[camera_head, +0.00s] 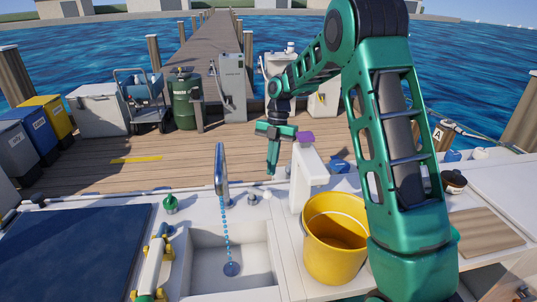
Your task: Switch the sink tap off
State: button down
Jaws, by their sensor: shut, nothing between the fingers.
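The chrome tap (220,165) stands upright behind the white sink (199,266), left of centre in the head view. A dotted blue line (227,228) like running water drops from the spout to a round blue spot (232,269) in the basin. A small knob (253,199) sits on the counter right of the tap; I cannot tell if it is the tap's control. My gripper (272,173) points down, shut and empty, to the right of the tap and apart from it. It appears above or behind the counter's back edge.
A yellow bucket (335,238) stands right of the sink. A green-topped bottle (171,203) and a yellow-green handled tool (152,267) are at left. The dock planks (120,172) lie behind.

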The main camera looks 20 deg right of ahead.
jog(key=shift+s+a+f, duration=0.45)
jog(key=shift+s+a, duration=0.25)
jog(key=shift+s, duration=0.1)
jog(key=shift+s+a+f, duration=0.4)
jog(key=shift+s+a, duration=0.3)
jog(key=shift+s, duration=0.05)
jog(key=shift+s, duration=0.1)
jog(key=shift+s, duration=0.25)
jog(key=w+d+r, duration=0.2)
jog(key=r, duration=0.3)
jog(key=w+d+r, duration=0.2)
jog(key=w+r, duration=0.1)
jog(key=r, duration=0.2)
jog(key=shift+d, duration=0.4)
